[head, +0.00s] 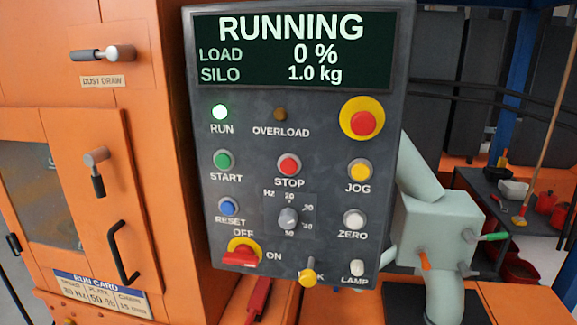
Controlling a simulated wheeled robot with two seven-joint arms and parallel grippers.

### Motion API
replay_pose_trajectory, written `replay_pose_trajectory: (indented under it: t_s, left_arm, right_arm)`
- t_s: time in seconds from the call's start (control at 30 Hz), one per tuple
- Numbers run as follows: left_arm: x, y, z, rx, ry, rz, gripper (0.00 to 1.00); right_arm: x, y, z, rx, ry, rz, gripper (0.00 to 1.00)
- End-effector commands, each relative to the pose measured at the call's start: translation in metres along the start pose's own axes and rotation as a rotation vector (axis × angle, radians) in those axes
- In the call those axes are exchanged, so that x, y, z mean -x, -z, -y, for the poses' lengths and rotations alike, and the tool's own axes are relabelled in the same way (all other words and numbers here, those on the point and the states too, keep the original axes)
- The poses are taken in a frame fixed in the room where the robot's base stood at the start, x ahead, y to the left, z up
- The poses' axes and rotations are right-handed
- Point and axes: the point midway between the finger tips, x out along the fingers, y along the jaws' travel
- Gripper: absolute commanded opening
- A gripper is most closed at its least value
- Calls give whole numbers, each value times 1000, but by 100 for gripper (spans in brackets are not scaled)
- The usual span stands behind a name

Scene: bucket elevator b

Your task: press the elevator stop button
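The red STOP button (289,166) sits on the dark grey control panel (252,135), above its STOP label. The green START button (223,161) is to its left and the yellow JOG button (359,170) to its right. The display (292,50) on top reads RUNNING, LOAD 0 %, SILO 1.0 kg. Nothing covers the STOP button. Neither of my grippers shows in the head view.
A large red emergency button (362,122) on a yellow base is at upper right of the panel. A frequency knob (289,219) is below STOP. An orange cabinet (180,150) with handles stands left. A pale box with pipes (440,235) stands right.

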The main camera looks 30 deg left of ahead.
Motion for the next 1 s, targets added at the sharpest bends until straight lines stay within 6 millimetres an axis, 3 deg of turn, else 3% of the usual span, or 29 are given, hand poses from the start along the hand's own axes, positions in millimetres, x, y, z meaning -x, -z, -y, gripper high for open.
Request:
replay_pose_trajectory:
  t_s: [0.03,0.23,1.0]
  left_arm:
    - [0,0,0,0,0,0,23]
    - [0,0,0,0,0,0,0]
    - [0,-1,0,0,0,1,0]
  right_arm:
    - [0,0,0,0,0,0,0]
    - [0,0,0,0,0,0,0]
    - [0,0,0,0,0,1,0]
